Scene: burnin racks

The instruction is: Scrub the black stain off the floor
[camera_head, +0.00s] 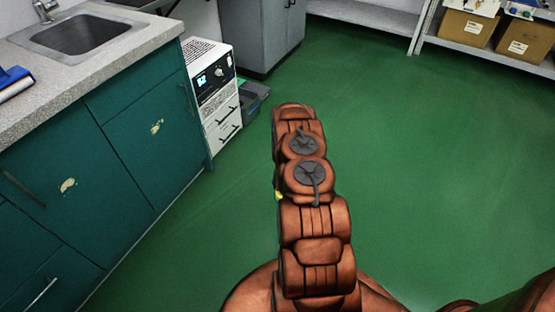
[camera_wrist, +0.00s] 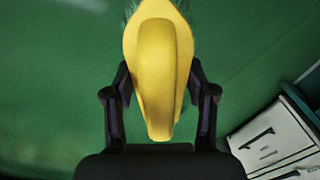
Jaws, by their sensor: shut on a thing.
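A yellow scrubbing brush (camera_wrist: 158,60) with dark bristles at its far end is in the wrist view. My gripper (camera_wrist: 160,78) is shut on it, with one dark finger on each side. The brush is over the green floor (camera_wrist: 50,90); whether its bristles touch the floor I cannot tell. In the head view my arm hides the gripper, and only a small yellow bit of the brush (camera_head: 278,195) shows at the arm's left edge. I see no clear black stain on the visible floor (camera_head: 430,160); the part under the arm and brush is hidden.
A teal counter (camera_head: 135,140) with a sink (camera_head: 85,32) runs along the left. A white drawer unit (camera_head: 215,95) with a control panel stands at its end. A grey cabinet (camera_head: 265,35) and shelving with cardboard boxes (camera_head: 465,28) stand behind. The floor right of my arm is clear.

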